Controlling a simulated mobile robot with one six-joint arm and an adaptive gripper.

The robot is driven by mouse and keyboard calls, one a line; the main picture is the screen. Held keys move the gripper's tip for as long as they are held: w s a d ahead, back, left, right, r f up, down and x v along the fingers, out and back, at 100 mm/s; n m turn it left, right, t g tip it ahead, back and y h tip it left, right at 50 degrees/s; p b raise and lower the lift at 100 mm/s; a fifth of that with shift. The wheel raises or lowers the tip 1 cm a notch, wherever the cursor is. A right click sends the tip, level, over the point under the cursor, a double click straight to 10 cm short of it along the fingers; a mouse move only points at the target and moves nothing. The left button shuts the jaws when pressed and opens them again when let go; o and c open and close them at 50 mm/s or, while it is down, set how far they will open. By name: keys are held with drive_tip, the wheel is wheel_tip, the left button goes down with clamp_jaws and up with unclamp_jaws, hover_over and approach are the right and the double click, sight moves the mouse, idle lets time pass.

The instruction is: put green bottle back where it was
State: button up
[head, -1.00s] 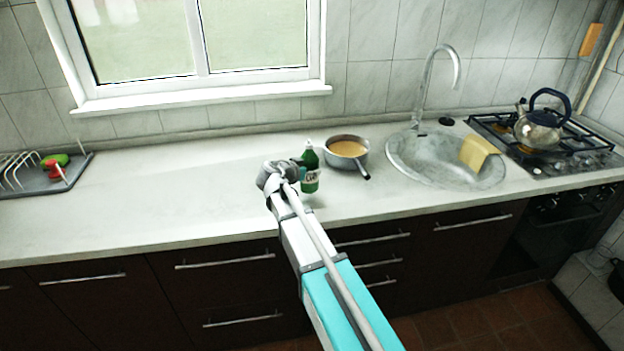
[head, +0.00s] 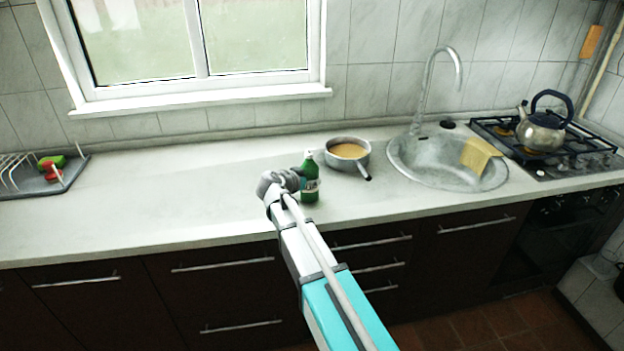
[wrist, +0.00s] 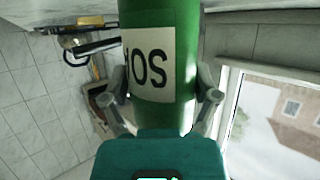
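The green bottle (head: 311,191) with a white label is upright over the worktop, just left of the pot. My gripper (head: 292,181) is at its left side. In the wrist view the bottle (wrist: 185,22) fills the middle, and my gripper's fingers (wrist: 165,90) press on both its sides, shut on it. The bottle's base is at or very near the worktop; I cannot tell whether it touches. Part of the bottle's left side is hidden by my gripper in the head view.
A grey pot (head: 346,154) with orange-brown contents stands behind and right of the bottle, its handle pointing forward. The sink (head: 425,172) and the kettle (head: 541,130) on the hob are farther right. A dish rack (head: 30,184) is far left. The worktop (head: 165,190) between is clear.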

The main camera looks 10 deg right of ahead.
drive_tip(key=shift+o, duration=0.8)
drive_tip(key=shift+r, duration=0.2)
drive_tip(key=p+v, duration=0.5)
drive_tip(key=v, duration=0.7)
